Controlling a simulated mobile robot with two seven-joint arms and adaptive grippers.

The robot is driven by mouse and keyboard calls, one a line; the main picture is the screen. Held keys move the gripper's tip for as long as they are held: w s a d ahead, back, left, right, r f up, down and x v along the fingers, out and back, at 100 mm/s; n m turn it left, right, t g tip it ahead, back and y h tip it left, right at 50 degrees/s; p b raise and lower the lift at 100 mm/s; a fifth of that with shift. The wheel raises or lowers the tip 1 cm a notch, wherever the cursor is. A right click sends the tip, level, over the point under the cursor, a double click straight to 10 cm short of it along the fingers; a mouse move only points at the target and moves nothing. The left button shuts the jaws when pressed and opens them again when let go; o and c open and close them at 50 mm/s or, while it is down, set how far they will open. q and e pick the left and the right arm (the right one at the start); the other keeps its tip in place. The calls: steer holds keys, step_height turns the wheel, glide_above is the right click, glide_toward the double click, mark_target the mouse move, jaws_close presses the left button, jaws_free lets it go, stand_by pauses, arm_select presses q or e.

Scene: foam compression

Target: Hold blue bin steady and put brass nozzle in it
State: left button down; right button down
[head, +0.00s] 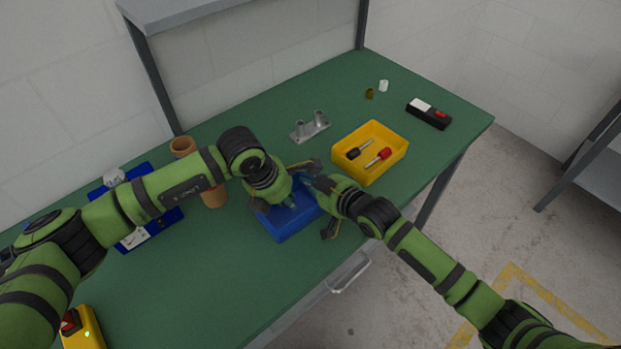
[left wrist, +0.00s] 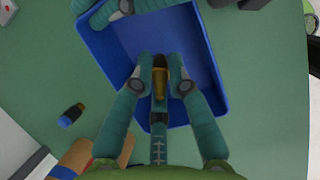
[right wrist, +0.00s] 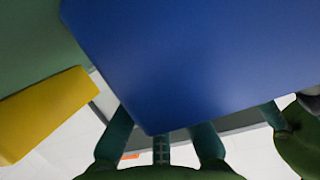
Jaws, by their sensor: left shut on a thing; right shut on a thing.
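The blue bin (head: 285,228) sits on the green table near its front edge. My left gripper (head: 284,203) is over the bin; in the left wrist view its fingers (left wrist: 160,70) are shut on the brass nozzle (left wrist: 184,89), with the bin's floor and walls (left wrist: 212,60) below. The nozzle is hidden in the head view. My right gripper (head: 322,205) is at the bin's right side, shut on the bin. In the right wrist view the bin's blue outer surface (right wrist: 190,60) fills much of the picture and hides the fingertips.
A yellow bin (head: 398,146) with two screwdriver-like tools stands behind right. A metal fixture (head: 309,127) is behind. Terracotta pots (head: 183,146) and a blue tray (head: 170,218) are to the left.

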arm_select(q)
steer(key=c, duration=1.1)
jaws_free()
steer(key=v, duration=1.2)
arm_select(e)
steer(key=c, duration=1.3)
jaws_free()
steer(key=shift+c, duration=0.2)
steer(key=shift+s, duration=0.1)
